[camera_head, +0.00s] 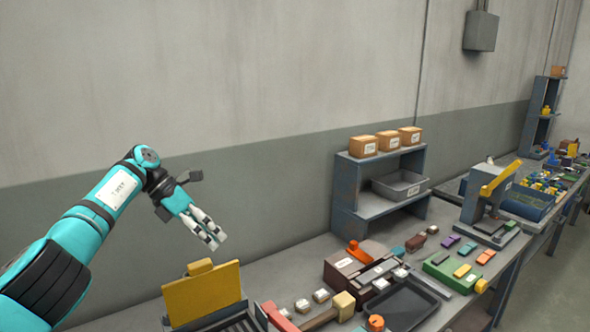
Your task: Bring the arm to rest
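My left arm, teal with black joints, comes in from the left. Its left gripper (216,238) hangs in the air in front of the grey wall, pointing down and to the right. Its pale fingers, with dark bands, show a gap between them and nothing is held. It is above and behind the bench, clear of the yellow-lidded device (202,293) below it. My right gripper is not in view.
The bench carries a dark tray (408,304), a wooden-handled mallet (328,314), a green block (452,272) and a press with a yellow handle (498,180). A blue-grey shelf (344,190) holds cardboard boxes (363,146) and a grey bin (400,186). The wall stands behind.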

